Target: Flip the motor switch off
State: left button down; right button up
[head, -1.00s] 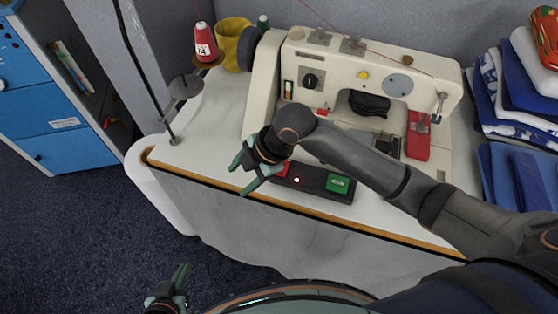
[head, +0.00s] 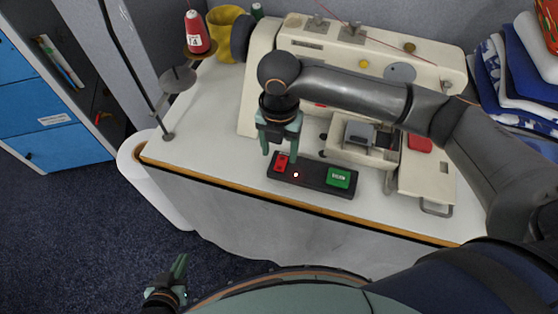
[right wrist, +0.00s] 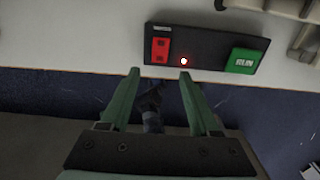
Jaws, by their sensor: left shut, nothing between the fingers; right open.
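The motor switch box (head: 312,181) is a black bar at the front edge of the white sewing table. It has a red switch (head: 281,163) at its left end, a lit red lamp (head: 296,175) and a green RUN button (head: 338,178) at its right end. In the right wrist view the red switch (right wrist: 160,48) lies just beyond the fingertips. My right gripper (head: 279,156) is open and empty, pointing down at the red end of the box; I cannot tell whether it touches. My left gripper (head: 180,270) is shut and empty, low at the front, away from the table.
A cream sewing machine (head: 300,40) stands behind the box, partly hidden by my right arm. A thread stand with a red spool (head: 196,33) and a yellow cup (head: 224,30) are at the back left. Folded cloths (head: 530,65) are at the right. The table's left part is clear.

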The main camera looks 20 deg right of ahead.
aim_at(279, 169)
jog(key=shift+f, duration=2.8)
grip_shut()
